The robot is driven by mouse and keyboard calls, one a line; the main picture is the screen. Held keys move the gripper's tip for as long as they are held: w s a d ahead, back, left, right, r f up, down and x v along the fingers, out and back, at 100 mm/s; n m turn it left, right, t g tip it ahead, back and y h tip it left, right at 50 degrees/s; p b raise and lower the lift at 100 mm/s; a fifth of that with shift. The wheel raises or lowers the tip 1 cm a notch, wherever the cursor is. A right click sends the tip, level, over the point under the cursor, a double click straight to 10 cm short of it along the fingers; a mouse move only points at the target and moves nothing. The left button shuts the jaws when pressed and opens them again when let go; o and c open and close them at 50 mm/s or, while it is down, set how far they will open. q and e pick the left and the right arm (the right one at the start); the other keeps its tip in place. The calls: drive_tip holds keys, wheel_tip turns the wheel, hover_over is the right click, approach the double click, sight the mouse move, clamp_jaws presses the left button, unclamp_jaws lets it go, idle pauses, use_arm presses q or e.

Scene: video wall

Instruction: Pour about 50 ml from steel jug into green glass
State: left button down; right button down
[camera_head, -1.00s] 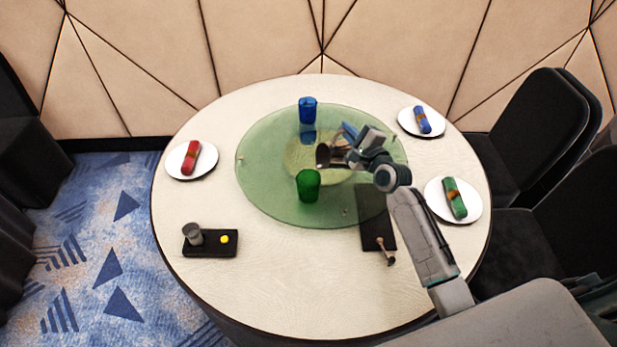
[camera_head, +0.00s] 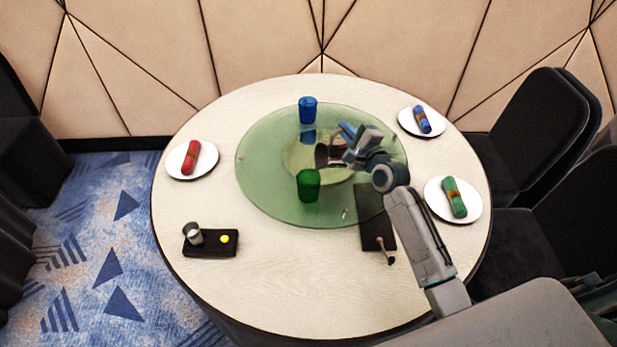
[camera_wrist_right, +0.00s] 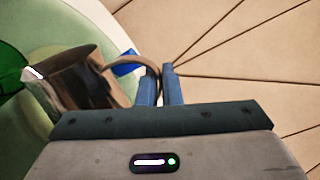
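The green glass (camera_head: 308,187) stands upright on the near part of the green glass turntable (camera_head: 262,190); its edge also shows at the far left of the right wrist view (camera_wrist_right: 10,72). My right gripper (camera_head: 346,135) is just beyond and right of the glass. In the right wrist view its blue fingers (camera_wrist_right: 160,88) are closed around the handle of the steel jug (camera_wrist_right: 82,80). The jug (camera_head: 321,156) is above and slightly right of the green glass and looks tilted. I see no stream, and the liquid levels cannot be made out. My left gripper is out of view.
A blue glass (camera_head: 308,110) stands at the turntable's far side. White plates with rolled napkins, red (camera_head: 191,158), blue (camera_head: 422,120) and green (camera_head: 455,198), ring the table. A black tray (camera_head: 210,246) with a grey cup is front left; a dark board (camera_head: 374,225) lies under my right arm.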

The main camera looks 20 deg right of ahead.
drive_tip(key=shift+s+a+r+n+p, duration=0.1)
drive_tip(key=shift+a+r+n+p, duration=0.2)
drive_tip(key=shift+a, duration=0.3)
idle(1.1)
drive_tip(key=d+f+m, duration=0.1)
drive_tip(key=d+b, duration=0.1)
drive_tip(key=d+f+m, duration=0.1)
drive_tip(key=shift+w+f+m, duration=0.25)
drive_tip(key=shift+f+m, duration=0.05)
drive_tip(key=shift+f, duration=0.05)
drive_tip(key=shift+d+f+m, duration=0.1)
drive_tip(key=shift+d+m, duration=0.1)
drive_tip(key=shift+m, duration=0.1)
drive_tip(key=shift+w+d+f+m+b, duration=0.15)
drive_tip(key=shift+d+f+m+b, duration=0.4)
drive_tip(key=shift+f+m+b, duration=0.3)
drive_tip(key=shift+d+f, duration=0.15)
